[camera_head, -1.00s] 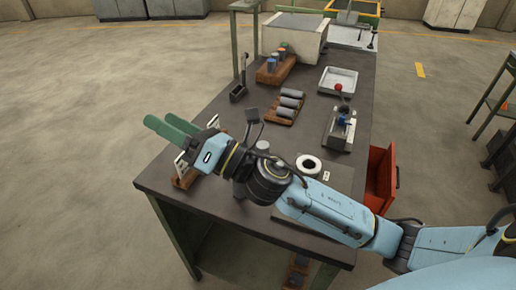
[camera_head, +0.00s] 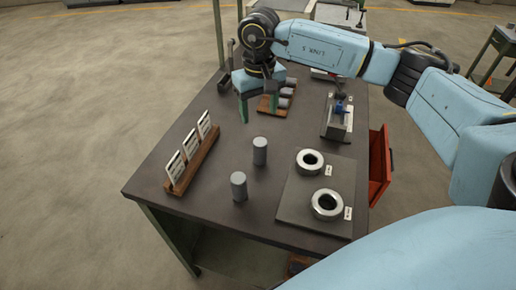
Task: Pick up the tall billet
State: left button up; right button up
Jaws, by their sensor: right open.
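Two plain grey cylindrical billets stand upright and apart on the dark table: the farther billet (camera_head: 260,151) and the nearer billet (camera_head: 238,186). They look close in height, and I cannot tell surely which is the tall one. My right gripper (camera_head: 259,115) points down over the table beyond both billets. Its green fingers are apart with no billet between them. Its fingertips are clear of the farther billet. My left gripper is not in view.
A wooden holder (camera_head: 196,166) with three white cards stands left of the billets. A grey plate (camera_head: 297,207) with two metal rings and tags lies right. Behind are a rack of lying cylinders (camera_head: 286,92) and a fixture (camera_head: 338,118). A red drawer (camera_head: 379,170) sticks out right.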

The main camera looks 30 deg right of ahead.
aim_at(260, 142)
notch_tip(260, 142, down, 8)
jog(key=shift+s+r, duration=0.15)
jog(key=shift+r, duration=0.05)
jog(key=f, duration=0.4)
jog(key=shift+s+a+f+p, duration=0.1)
jog(key=shift+s+p, duration=0.2)
jog(key=shift+s, duration=0.1)
jog(key=shift+f, duration=0.5)
grip_shut()
jog(key=shift+w+r, duration=0.1)
jog(key=shift+r, duration=0.05)
